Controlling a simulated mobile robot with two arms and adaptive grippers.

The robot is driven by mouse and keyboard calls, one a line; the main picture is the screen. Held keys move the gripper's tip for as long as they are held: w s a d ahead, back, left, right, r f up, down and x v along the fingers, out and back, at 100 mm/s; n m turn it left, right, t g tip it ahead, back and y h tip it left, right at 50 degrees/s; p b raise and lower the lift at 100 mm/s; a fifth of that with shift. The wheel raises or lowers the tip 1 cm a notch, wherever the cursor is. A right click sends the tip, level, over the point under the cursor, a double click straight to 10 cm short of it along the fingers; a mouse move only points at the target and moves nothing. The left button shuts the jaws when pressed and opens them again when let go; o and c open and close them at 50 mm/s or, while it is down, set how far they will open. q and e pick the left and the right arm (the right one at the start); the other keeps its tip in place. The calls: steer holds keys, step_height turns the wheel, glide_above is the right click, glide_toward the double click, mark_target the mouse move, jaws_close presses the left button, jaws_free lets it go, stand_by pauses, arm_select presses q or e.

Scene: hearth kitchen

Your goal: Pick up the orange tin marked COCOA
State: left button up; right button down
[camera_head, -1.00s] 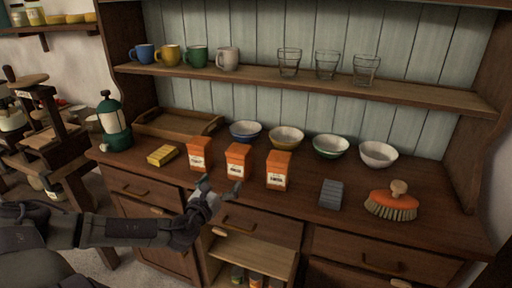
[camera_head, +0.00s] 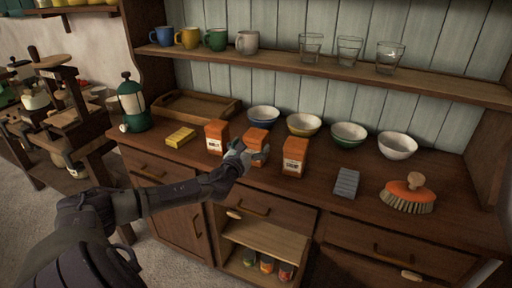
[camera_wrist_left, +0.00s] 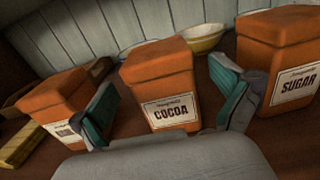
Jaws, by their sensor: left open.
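The orange COCOA tin (camera_head: 258,136) is the middle of three similar tins on the sideboard top. In the left wrist view the COCOA tin (camera_wrist_left: 160,75) stands upright and its label reads clearly. My left gripper (camera_head: 253,153) is open and empty in front of it, hiding its lower part in the head view. In the wrist view the fingers of my left gripper (camera_wrist_left: 166,106) appear either side of the tin; I cannot tell whether they touch it. My right gripper is not in view.
An orange tin (camera_head: 216,134) stands to the left, its label hard to read. The SUGAR tin (camera_wrist_left: 296,80) stands close on the right. Bowls (camera_head: 263,116) line up behind. A yellow packet (camera_head: 180,138), grey block (camera_head: 346,183) and orange brush (camera_head: 408,192) lie farther off.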

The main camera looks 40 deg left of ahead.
arm_select(q)
steer(key=shift+x, duration=2)
steer(key=c, duration=1.4)
steer(key=shift+r, duration=0.1)
steer(key=shift+c, duration=0.4)
steer(key=shift+r, duration=0.1)
